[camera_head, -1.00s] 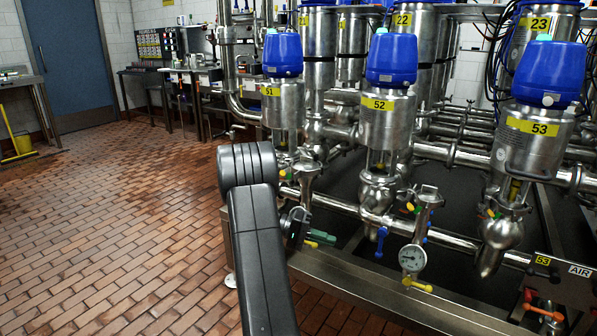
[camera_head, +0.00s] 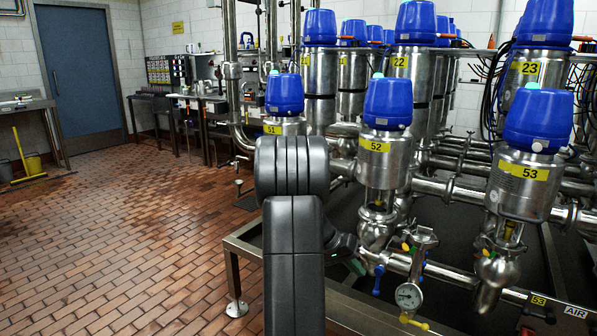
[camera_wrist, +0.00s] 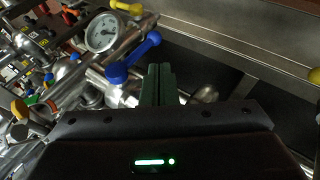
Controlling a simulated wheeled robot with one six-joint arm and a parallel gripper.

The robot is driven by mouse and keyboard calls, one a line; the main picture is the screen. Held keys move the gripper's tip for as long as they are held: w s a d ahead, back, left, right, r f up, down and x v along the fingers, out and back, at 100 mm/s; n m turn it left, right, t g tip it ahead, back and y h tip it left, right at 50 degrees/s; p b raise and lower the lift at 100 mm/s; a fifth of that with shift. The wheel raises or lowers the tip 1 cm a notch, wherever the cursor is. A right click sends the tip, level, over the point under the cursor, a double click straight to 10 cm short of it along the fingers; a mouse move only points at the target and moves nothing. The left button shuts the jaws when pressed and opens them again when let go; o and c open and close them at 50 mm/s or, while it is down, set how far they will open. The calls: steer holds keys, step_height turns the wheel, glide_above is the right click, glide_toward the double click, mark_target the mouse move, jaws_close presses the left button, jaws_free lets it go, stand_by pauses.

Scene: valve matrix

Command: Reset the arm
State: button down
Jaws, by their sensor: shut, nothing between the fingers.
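My gripper (camera_wrist: 158,86) shows in the wrist view as two dark green fingers pressed together, with nothing between them. The blue valve handle (camera_wrist: 134,57) is just left of the fingertips in that view, and I cannot tell whether they touch. In the head view my arm stands upright at the centre, in front of valve 51 (camera_head: 285,98). Its elbow hides that valve's lower part. Only a small green part of my gripper (camera_head: 357,266) shows there, right of my arm and near the pipework. Valves 52 (camera_head: 388,103) and 53 (camera_head: 539,122) stand to the right.
A pressure gauge (camera_head: 409,296) with a yellow handle (camera_head: 414,322) is low in front of the pipes. A steel frame (camera_head: 238,246) edges the valve area. The tiled floor (camera_head: 120,240) at left is open, up to a blue door (camera_head: 80,75).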

steer(key=r+t+y+p, duration=0.1)
steer(key=p, duration=0.1)
steer(key=r+m+t+y+p, duration=0.1)
steer(key=r+y+p, duration=0.1)
steer(key=shift+d, duration=0.2)
steer(key=shift+f, duration=0.1)
stand_by(0.4)
